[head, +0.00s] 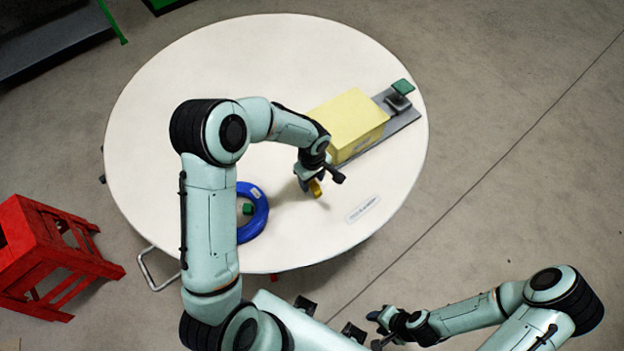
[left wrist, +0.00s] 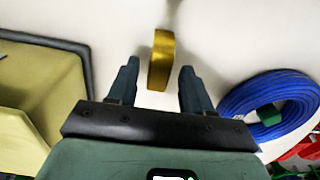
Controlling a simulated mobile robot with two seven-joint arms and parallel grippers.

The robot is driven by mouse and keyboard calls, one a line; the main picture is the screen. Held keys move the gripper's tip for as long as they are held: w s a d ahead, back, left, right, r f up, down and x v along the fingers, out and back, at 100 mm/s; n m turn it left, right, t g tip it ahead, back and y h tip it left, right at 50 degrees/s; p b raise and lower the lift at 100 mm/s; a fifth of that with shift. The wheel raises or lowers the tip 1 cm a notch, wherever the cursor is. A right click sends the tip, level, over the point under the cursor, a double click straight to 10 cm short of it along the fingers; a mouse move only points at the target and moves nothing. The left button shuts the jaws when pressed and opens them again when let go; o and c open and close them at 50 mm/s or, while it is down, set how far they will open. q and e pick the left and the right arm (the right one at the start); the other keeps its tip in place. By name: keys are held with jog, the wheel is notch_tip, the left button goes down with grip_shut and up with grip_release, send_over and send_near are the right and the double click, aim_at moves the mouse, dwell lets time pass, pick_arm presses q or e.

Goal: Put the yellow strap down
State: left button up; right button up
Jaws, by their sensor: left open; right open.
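The yellow strap (head: 316,188) is a short golden band over the white round table (head: 240,60). In the left wrist view the strap (left wrist: 161,58) stands between and just beyond my left fingertips, with a gap on both sides. My left gripper (head: 309,184) is open above the table, close to the strap; its fingers also show in the left wrist view (left wrist: 158,80). Whether the strap rests fully on the table is hard to tell. My right gripper (head: 376,330) is open and empty, off the table at the bottom of the head view.
A blue cable coil (head: 262,212) with a green piece lies left of my left gripper. A yellow box (head: 352,120) stands behind and right, beside a grey rail (head: 402,122) with a green-topped part. A white label (head: 363,209) lies front right. A red stool (head: 40,255) stands left.

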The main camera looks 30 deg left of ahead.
aim_at(312, 183)
pick_arm(q)
notch_tip(312, 183, up, 11)
dwell(0.3)
dwell(0.5)
